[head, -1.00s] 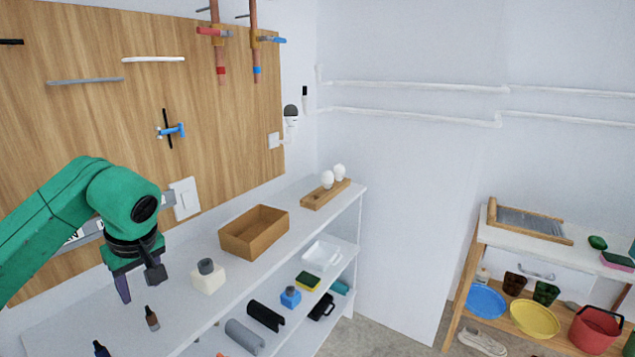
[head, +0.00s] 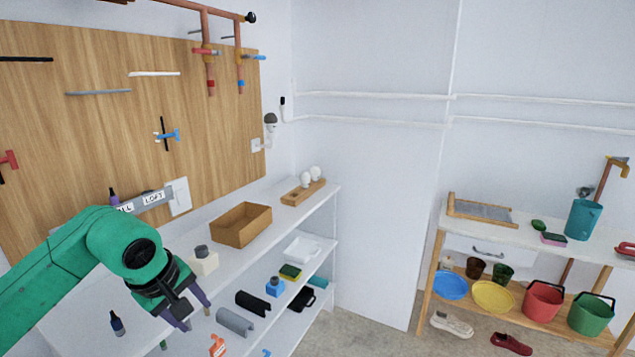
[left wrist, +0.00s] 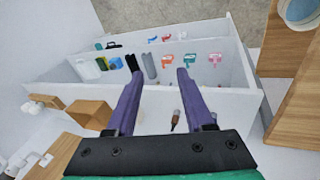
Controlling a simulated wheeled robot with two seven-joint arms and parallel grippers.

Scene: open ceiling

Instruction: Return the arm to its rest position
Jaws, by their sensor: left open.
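My left arm is green and comes in from the left in the head view. Its gripper (head: 192,312) is over the front of the white shelf unit (head: 262,204), pointing down. In the left wrist view the two purple fingers (left wrist: 158,105) are spread apart with nothing between them. A small brown-tipped bottle (left wrist: 176,121) stands on the shelf top beyond the fingers, apart from them. My right gripper is in neither view.
A cardboard-coloured box (head: 241,225), a white block with a grey knob (head: 203,262) and a wooden egg holder (head: 303,192) stand on the shelf top. Lower shelves hold several items.

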